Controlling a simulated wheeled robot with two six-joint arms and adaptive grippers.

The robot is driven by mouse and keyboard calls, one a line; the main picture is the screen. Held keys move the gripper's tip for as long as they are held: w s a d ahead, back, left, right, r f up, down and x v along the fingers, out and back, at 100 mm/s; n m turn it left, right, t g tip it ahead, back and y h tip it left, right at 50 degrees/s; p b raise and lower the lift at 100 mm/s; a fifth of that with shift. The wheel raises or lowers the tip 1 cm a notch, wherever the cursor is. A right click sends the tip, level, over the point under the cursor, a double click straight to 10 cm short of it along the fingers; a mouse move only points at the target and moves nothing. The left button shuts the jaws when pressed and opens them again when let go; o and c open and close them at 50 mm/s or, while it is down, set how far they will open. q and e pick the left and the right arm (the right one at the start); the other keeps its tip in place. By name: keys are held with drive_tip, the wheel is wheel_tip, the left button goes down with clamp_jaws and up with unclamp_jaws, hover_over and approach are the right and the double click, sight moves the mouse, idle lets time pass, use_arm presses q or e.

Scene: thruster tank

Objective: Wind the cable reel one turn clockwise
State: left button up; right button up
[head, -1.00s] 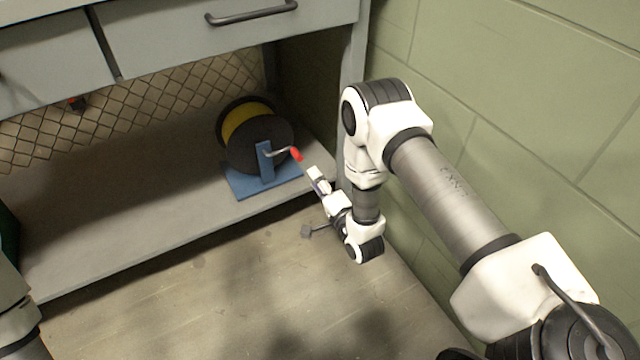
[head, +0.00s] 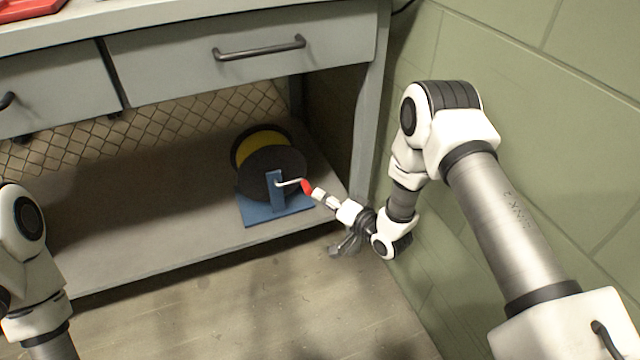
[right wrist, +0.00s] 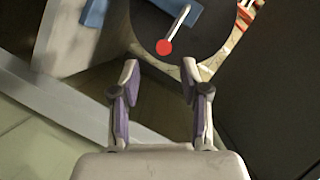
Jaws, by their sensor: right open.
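The cable reel (head: 272,172) stands on the lower shelf of the workbench, with dark round flanges, yellow cable and a blue stand (head: 276,190). Its crank has a pale arm and a red knob (head: 307,187) pointing right. In the right wrist view the red knob (right wrist: 164,47) lies just beyond and between the open fingertips. My right gripper (head: 318,194) is open and empty, right at the knob in the head view; I cannot tell whether they touch. My left gripper is out of view; only part of my left arm shows at the left edge.
The reel sits on a grey lower shelf (head: 130,225) with free room to its left. A bench leg (head: 366,140) stands close to the right of it. Drawers (head: 240,62) hang above, and a green block wall (head: 540,110) is at the right.

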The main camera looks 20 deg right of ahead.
sight(307, 187)
drive_tip(key=b+x, duration=0.4)
drive_tip(key=x, duration=0.3)
drive_tip(key=shift+w+a, duration=0.15)
drive_tip(key=shift+w, duration=0.3)
clamp_jaws()
